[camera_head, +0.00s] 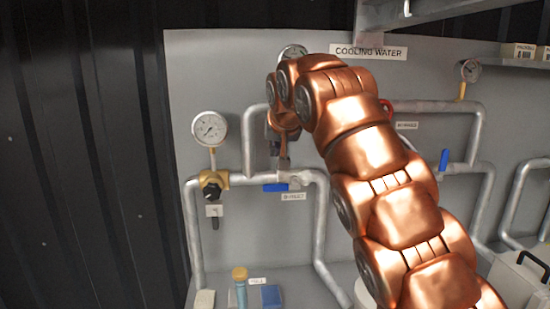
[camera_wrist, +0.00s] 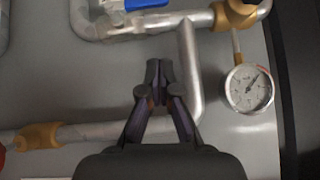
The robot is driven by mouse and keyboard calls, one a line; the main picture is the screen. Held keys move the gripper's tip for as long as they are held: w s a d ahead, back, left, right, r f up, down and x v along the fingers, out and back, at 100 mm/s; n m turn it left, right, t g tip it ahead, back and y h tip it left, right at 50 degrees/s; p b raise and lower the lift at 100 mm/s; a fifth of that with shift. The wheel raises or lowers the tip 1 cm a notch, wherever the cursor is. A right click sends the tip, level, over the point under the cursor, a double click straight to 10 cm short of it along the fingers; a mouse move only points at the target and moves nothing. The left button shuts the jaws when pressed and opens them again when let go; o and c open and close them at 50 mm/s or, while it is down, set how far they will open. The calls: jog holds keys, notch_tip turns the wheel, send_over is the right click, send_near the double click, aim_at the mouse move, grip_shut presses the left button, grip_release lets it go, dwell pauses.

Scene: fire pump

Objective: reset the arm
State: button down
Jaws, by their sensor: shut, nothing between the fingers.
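My copper-coloured arm reaches up from the lower right in the head view, across the grey pipe panel (camera_head: 340,225). In the wrist view my gripper (camera_wrist: 159,72) is shut and empty, with its fingertips together in front of a vertical silver pipe (camera_wrist: 190,75). I cannot tell if the tips touch the pipe. In the head view my gripper (camera_head: 283,160) is small and partly hidden by my wrist, above a blue-handled valve (camera_head: 276,187). That blue handle also shows at the top of the wrist view (camera_wrist: 146,3).
A pressure gauge (camera_head: 209,129) with a brass fitting is left of my gripper; it also shows in the wrist view (camera_wrist: 249,88). Another blue valve handle (camera_head: 444,160) is at right. A shelf (camera_head: 430,12) overhangs above. A yellow-topped bottle (camera_head: 240,285) stands below.

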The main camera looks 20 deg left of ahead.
jog(key=shift+s+r, duration=0.1)
jog(key=shift+d, duration=0.1)
jog(key=s+d+f+m+g+h, duration=0.1)
jog(key=s+d+f, duration=0.3)
jog(key=d, duration=0.6)
jog(key=s+d+f+m+g+h, duration=0.2)
jog(key=s+d+f, duration=0.25)
jog(key=d, duration=0.55)
jog(key=s+d+f+m+g+h, duration=0.1)
jog(key=s+d+f, duration=0.3)
jog(key=d, duration=0.5)
jog(key=s+d+f+g, duration=0.2)
jog(key=s+f, duration=0.4)
jog(key=s, duration=0.4)
jog(key=s+d+f+g, duration=0.2)
jog(key=s+d+f, duration=0.2)
jog(key=s, duration=0.7)
jog(key=s+d+f+g, duration=0.1)
jog(key=s+d+f, duration=0.1)
jog(key=s+f, duration=0.7)
jog(key=shift+s+d+g, duration=0.4)
jog(key=shift+s, duration=0.55)
jog(key=shift+a, duration=0.1)
